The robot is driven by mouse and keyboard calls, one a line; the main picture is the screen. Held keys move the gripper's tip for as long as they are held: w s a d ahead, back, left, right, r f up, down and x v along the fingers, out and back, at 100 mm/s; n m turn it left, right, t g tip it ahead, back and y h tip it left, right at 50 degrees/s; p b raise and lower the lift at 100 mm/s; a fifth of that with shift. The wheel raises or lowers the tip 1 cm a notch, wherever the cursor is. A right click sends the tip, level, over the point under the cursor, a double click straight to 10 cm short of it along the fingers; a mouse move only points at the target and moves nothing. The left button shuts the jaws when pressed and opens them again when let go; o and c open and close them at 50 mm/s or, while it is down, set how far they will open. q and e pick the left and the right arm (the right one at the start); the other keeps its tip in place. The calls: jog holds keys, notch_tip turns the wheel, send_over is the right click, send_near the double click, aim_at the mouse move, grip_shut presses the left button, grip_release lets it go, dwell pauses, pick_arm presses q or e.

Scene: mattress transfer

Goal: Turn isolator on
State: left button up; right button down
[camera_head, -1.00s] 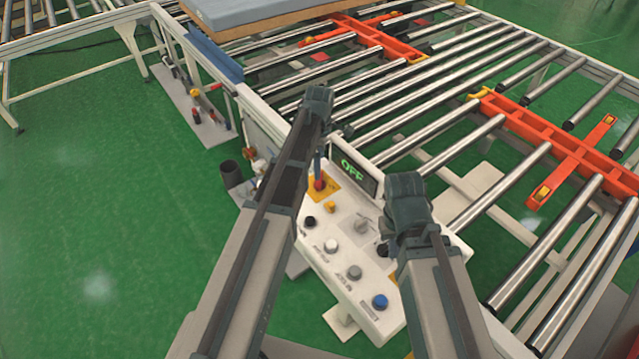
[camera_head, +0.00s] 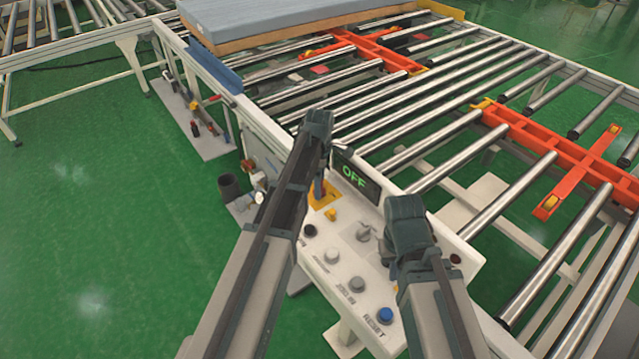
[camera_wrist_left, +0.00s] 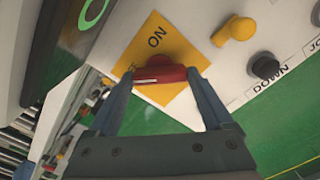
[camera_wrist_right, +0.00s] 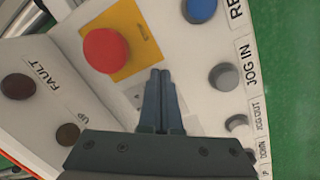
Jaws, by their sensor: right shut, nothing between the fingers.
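The red isolator handle (camera_wrist_left: 160,88) sits on a yellow plate (camera_wrist_left: 158,52) marked ON in the left wrist view. The plate also shows in the head view (camera_head: 327,197), partly hidden by my left gripper (camera_head: 317,180). The fingers of my left gripper (camera_wrist_left: 163,78) stand apart, one at each end of the handle; I cannot tell whether they press on it. A display (camera_head: 354,176) beside the plate reads OFF in green. My right gripper (camera_wrist_right: 161,78) is shut and empty, over the panel near a red round button (camera_wrist_right: 106,50) on another yellow plate.
The white control panel (camera_head: 315,262) carries several buttons, including a blue RESET button (camera_head: 385,315). Steel rollers (camera_head: 440,110) and orange crossbars (camera_head: 545,145) lie behind it. A grey mattress (camera_head: 270,15) rests at the back. Green floor (camera_head: 100,220) is open at left.

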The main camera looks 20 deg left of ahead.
pick_arm(q)
jog(key=c, duration=0.6)
jog(key=m, duration=1.4)
jog(key=shift+m, duration=1.9)
